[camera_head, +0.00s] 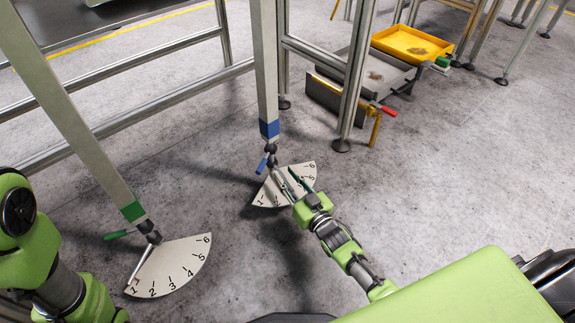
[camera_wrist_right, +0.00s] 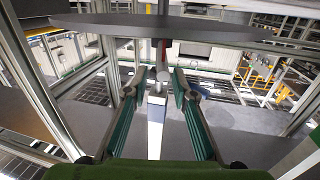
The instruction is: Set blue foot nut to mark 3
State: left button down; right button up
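The blue-banded table leg (camera_head: 269,129) ends in a dark foot with a blue lever (camera_head: 262,165). A white fan-shaped dial (camera_head: 268,195) lies on the floor below it. Numerals near both ends of the dial show; my right gripper covers its middle, so I cannot tell where the nut's pointer stands. My right gripper (camera_head: 291,182) reaches over the dial towards the foot, its two fingers apart. In the right wrist view its teal fingers (camera_wrist_right: 157,92) are open, with a pale post-like part visible between them; contact cannot be told. My left arm shows at lower left, its fingers out of view.
A green-banded leg (camera_head: 133,211) with a green lever (camera_head: 116,235) stands at left; its dial (camera_head: 185,262) has a pale pointer near 1. A grey bin (camera_head: 335,97), a yellow tray (camera_head: 410,44) and a red-handled clamp (camera_head: 388,111) are at back right. Floor between the dials is clear.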

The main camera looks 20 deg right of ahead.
aim_at(287, 182)
notch_tip(287, 182, up, 7)
jog(key=shift+f, duration=0.1)
dwell(0.7)
